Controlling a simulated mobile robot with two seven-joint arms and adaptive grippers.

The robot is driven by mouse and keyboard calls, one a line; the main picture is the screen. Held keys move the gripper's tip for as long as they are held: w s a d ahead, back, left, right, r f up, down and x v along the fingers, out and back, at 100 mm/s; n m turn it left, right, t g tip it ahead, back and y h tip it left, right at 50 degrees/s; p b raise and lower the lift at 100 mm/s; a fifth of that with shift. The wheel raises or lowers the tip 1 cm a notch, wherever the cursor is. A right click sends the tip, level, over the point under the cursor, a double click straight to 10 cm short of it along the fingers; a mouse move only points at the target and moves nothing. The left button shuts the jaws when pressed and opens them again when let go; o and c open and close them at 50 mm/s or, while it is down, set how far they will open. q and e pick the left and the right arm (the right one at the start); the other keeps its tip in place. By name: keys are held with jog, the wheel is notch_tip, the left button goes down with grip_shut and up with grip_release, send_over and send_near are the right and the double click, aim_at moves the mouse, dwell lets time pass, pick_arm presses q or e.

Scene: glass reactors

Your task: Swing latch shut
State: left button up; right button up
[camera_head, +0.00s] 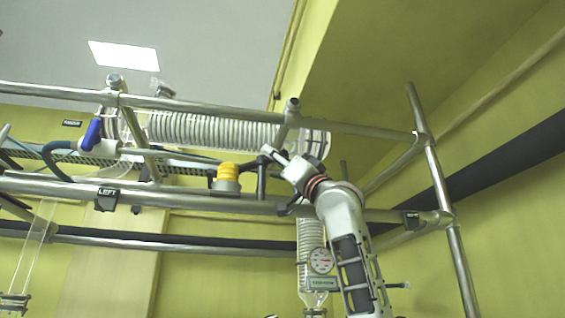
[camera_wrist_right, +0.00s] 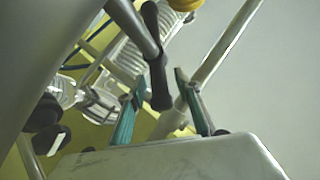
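My right gripper (camera_head: 274,158) is raised at the metal frame, just right of the yellow cap (camera_head: 228,172). In the wrist view the right gripper (camera_wrist_right: 158,92) has its two teal fingers spread apart. A black rounded lever (camera_wrist_right: 157,62) reaches down between the fingers, with gaps visible on both sides. It may be the latch; I cannot tell for sure. In the head view a dark upright piece (camera_head: 261,178) stands between the yellow cap and my gripper. My left gripper is not in view.
Metal rails (camera_head: 240,207) cross in front of and above the gripper. A glass coil condenser (camera_head: 205,131) lies behind the upper rail. A round gauge (camera_head: 321,260) hangs below, beside my arm.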

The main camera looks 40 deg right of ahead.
jog(key=v, duration=1.2)
